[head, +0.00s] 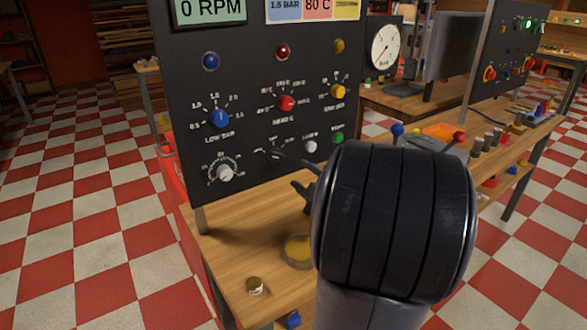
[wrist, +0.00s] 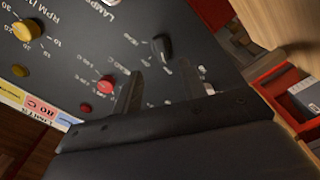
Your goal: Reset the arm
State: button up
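My gripper (wrist: 161,72) is open in the wrist view, with a clear gap between its two dark fingers. They point at the black control panel (wrist: 70,50). A black knob or lever (wrist: 162,47) shows on the panel just beyond the fingertips; I see nothing held between them. In the head view my gripper (head: 300,175) is in front of the lower part of the panel (head: 180,130), above the wooden table, and my black arm link hides much of it. Whether the fingers touch the panel or the black knob, I cannot tell.
The panel carries a blue knob (head: 219,118), a red knob (head: 286,103), a yellow knob (head: 338,91) and a grey knob (head: 225,173). A yellow round dish (head: 298,250) and a small jar (head: 255,286) stand on the table (head: 225,245). Checkered floor at left is free.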

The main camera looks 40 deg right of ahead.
aim_at(280, 159)
jog(key=shift+s, duration=0.7)
jog(key=shift+w, duration=0.1)
jog(key=w, duration=1.1)
jog(key=shift+d, duration=0.2)
jog(key=shift+s+r+m+p, duration=0.2)
jog(key=shift+m+p, duration=0.3)
jog(key=shift+p, duration=0.25)
jog(key=shift+f, duration=0.2)
jog(key=shift+m, duration=0.3)
jog(key=shift+f+b, duration=0.15)
jog(key=shift+b, duration=0.2)
